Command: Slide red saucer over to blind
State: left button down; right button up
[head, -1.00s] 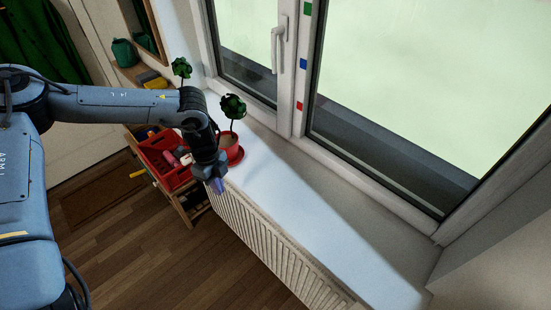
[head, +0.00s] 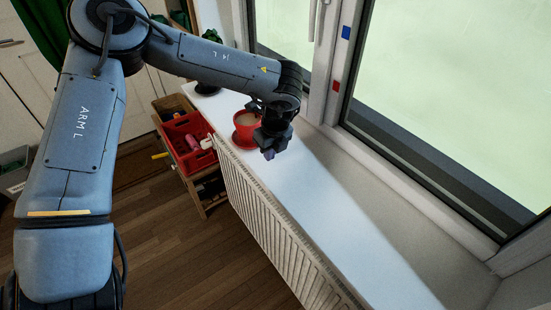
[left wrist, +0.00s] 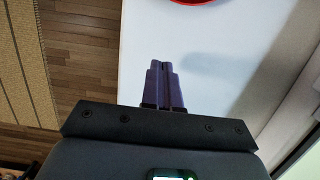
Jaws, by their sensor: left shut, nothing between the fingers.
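The red saucer (head: 240,141) sits on the white windowsill under a reddish plant pot (head: 246,120). A strip of the saucer's rim shows at the top edge of the left wrist view (left wrist: 194,2). My left gripper (head: 269,155) is just right of the pot and saucer, over the sill, pointing down. Its two purple fingers are together and empty in the left wrist view (left wrist: 163,66). A small gap shows between fingers and saucer there. My forearm hides the plant's top. I cannot make out a blind. My right gripper is out of view.
The windowsill (head: 345,215) is clear to the right of the gripper, as far as the window's far corner. The window frame (head: 330,95) rises behind. A ribbed radiator (head: 265,230) is below the front edge. A red crate (head: 180,135) stands on a low shelf at left.

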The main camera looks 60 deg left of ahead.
pick_arm(q)
send_over(257, 152)
jog(key=shift+w, duration=0.1)
jog(key=shift+f+b, duration=0.45)
jog(key=shift+b, duration=0.05)
jog(key=shift+a+f, duration=0.1)
jog(key=shift+f, duration=0.25)
jog(key=shift+f, duration=0.1)
